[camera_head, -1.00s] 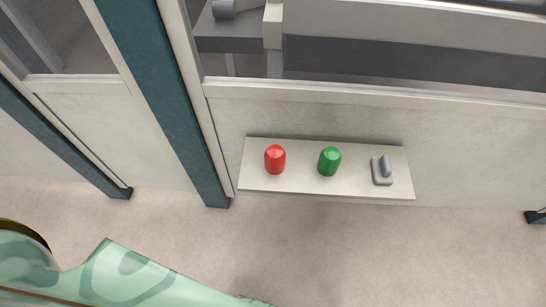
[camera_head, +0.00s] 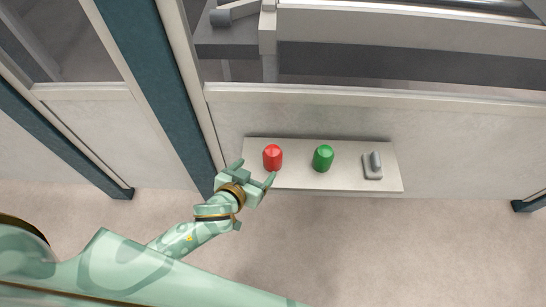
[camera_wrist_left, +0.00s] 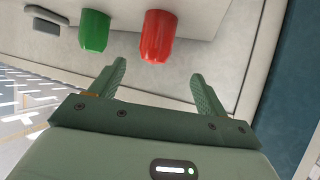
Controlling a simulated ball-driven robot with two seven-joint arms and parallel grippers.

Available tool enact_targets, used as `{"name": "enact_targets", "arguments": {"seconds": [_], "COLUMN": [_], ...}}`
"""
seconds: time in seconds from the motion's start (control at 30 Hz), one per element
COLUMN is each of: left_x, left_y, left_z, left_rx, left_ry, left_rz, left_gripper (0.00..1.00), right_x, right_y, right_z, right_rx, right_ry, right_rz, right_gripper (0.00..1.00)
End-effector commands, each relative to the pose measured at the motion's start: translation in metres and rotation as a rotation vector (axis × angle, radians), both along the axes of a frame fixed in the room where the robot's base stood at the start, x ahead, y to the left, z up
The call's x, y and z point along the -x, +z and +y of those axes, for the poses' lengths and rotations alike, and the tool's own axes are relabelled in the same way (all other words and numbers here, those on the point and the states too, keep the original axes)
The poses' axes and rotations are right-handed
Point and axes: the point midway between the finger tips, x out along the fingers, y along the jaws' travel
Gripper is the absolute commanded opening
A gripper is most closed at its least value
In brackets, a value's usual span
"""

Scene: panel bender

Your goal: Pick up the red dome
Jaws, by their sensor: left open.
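The red dome (camera_head: 273,158) stands near the left end of a light shelf (camera_head: 345,182) on the machine front. My left gripper (camera_head: 255,172) is open and empty, just in front and to the left of the red dome, with its fingers pointing toward the shelf. In the left wrist view the red dome (camera_wrist_left: 158,38) is beyond the two spread fingers (camera_wrist_left: 158,84), roughly in line with the gap between them and apart from them. My right gripper is not in view.
A green dome (camera_head: 323,158) stands to the right of the red one, and a grey switch-like part (camera_head: 373,166) sits at the shelf's right end. A dark teal post (camera_head: 160,90) rises left of the shelf. The floor (camera_head: 400,250) in front is clear.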

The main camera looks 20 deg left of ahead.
Motion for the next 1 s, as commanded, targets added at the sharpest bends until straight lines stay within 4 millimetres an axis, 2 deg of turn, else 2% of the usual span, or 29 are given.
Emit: {"name": "enact_targets", "arguments": {"seconds": [0.03,0.2,0.43,0.6,0.7,0.97,1.0], "left_x": [-0.013,-0.041,-0.059,-0.082,-0.093,-0.097,-0.097], "left_y": [-0.012,-0.028,-0.036,-0.053,-0.057,-0.056,-0.056], "left_z": [-0.001,-0.005,-0.008,-0.018,-0.018,-0.019,-0.019], "left_rx": [-0.003,-0.001,-0.001,-0.002,-0.002,-0.001,-0.001], "left_ry": [-0.001,0.000,0.000,-0.002,-0.002,-0.001,-0.001], "left_rz": [0.001,0.003,0.003,0.004,0.003,0.003,0.003], "left_gripper": [0.76,0.76,0.76,0.76,0.76,0.76,0.70], "right_x": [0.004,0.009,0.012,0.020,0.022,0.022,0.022], "right_y": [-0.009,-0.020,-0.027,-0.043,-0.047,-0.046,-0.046], "right_z": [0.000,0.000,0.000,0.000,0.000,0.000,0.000], "right_rx": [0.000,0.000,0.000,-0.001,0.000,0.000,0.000], "right_ry": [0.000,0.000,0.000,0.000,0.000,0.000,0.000], "right_rz": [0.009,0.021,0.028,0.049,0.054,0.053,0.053], "right_gripper": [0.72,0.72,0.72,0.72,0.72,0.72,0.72]}}
